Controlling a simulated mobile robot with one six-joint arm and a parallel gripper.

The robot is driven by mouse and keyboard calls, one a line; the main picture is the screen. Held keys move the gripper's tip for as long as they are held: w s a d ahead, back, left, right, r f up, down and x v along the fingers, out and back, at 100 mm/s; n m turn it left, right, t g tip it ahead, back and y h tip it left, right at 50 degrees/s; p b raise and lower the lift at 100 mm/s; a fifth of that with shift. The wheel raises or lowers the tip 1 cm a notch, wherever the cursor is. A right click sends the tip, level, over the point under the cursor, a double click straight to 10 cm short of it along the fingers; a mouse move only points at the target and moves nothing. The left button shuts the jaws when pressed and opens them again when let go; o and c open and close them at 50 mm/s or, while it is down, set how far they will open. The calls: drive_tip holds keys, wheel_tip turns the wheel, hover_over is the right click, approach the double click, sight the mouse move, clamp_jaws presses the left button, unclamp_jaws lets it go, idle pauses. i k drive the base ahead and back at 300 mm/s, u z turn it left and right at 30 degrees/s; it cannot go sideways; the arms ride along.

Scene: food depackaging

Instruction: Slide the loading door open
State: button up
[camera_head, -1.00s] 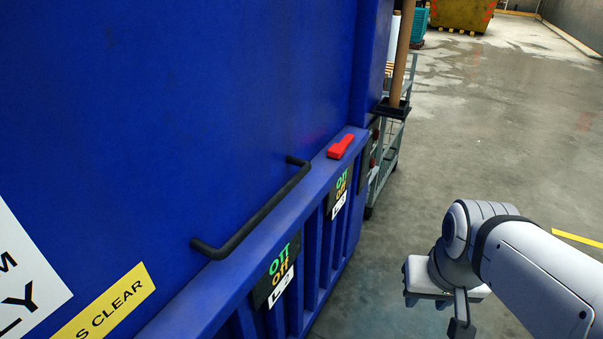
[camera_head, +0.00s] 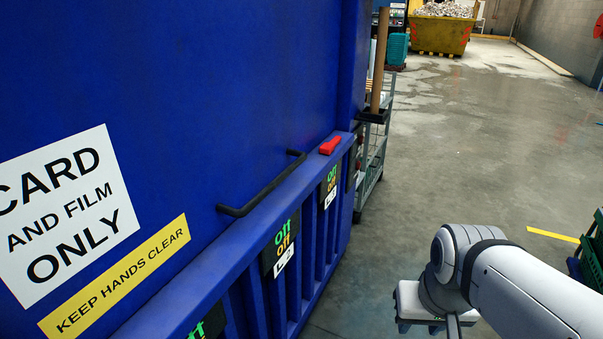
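The loading door (camera_head: 210,70) is a large blue panel on the left, with a white "card and film only" sign (camera_head: 75,215) and a yellow "keep hands clear" label (camera_head: 118,276). A black bar handle (camera_head: 262,190) runs along its lower part, just above a blue ledge. A red block-like piece (camera_head: 330,145) sits on the ledge beyond the handle. My arm reaches in from the lower right, well apart from the door and handle. My gripper (camera_head: 452,328) is at the bottom edge, mostly cut off, and its fingers cannot be made out.
Control plates (camera_head: 281,244) line the ribbed blue front below the ledge. A grey trolley (camera_head: 371,165) with a wooden-handled tool stands past the far end. A green crate (camera_head: 592,250) is at the right edge. The concrete floor between is open.

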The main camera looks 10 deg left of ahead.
sight(134, 134)
drive_tip(key=u, duration=0.15)
drive_tip(key=i, duration=0.9)
drive_tip(key=z, duration=0.05)
